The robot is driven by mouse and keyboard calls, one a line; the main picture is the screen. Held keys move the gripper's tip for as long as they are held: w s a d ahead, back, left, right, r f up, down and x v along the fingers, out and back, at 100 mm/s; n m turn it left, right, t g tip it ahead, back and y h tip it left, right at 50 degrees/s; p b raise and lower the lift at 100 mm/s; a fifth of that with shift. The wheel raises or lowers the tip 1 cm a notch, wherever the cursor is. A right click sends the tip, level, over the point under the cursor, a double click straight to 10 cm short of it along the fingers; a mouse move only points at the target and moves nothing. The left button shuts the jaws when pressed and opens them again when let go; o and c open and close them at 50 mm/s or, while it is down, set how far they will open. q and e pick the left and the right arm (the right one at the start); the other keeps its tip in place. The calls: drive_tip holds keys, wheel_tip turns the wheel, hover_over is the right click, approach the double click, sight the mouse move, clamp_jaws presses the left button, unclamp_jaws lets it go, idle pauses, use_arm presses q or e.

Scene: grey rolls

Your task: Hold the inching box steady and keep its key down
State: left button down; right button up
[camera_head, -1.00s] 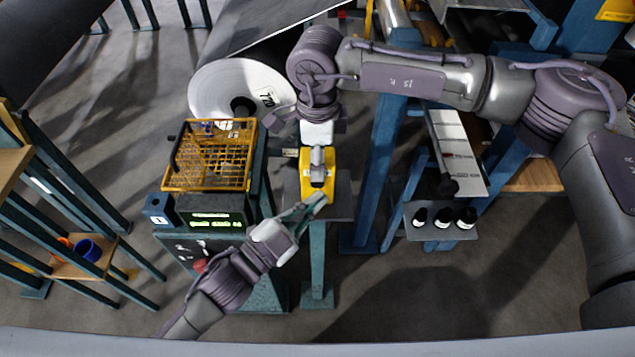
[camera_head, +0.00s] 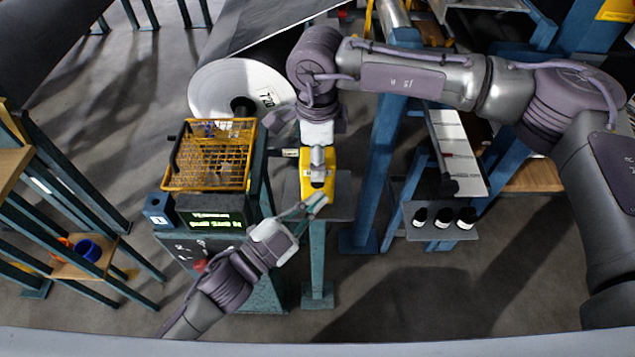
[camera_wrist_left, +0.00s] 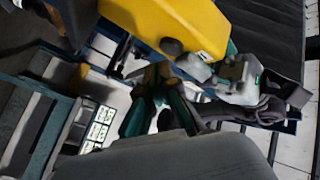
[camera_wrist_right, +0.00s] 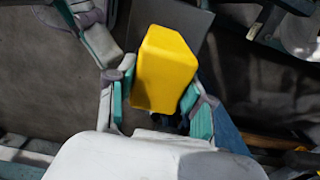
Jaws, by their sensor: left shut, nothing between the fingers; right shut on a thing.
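The yellow inching box (camera_head: 307,182) is in the middle of the head view, above a small grey plate on a post. My right gripper (camera_head: 317,158) is shut on it from above; in the right wrist view its fingers (camera_wrist_right: 157,100) flank the box (camera_wrist_right: 165,65). My left gripper (camera_head: 316,203) is shut and empty, its tips at the box's near end. In the left wrist view the box (camera_wrist_left: 185,22) has a dark round knob (camera_wrist_left: 171,47) just beyond my left fingertips (camera_wrist_left: 160,75). I cannot tell whether the tips touch the box or whether a key is down.
A console with a lit green display (camera_head: 214,221) and an orange wire guard (camera_head: 210,155) stands left of the box. A large white-faced roll (camera_head: 225,90) is behind. A blue frame and a shelf with dark bottles (camera_head: 443,233) are at the right.

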use_arm(q)
drive_tip(key=shift+w, duration=0.1)
drive_tip(key=shift+w, duration=0.3)
drive_tip(key=shift+w, duration=0.55)
idle(2.6)
drive_tip(key=shift+s, duration=0.1)
idle(3.2)
drive_tip(key=shift+s, duration=0.9)
drive_tip(key=shift+s, duration=2.55)
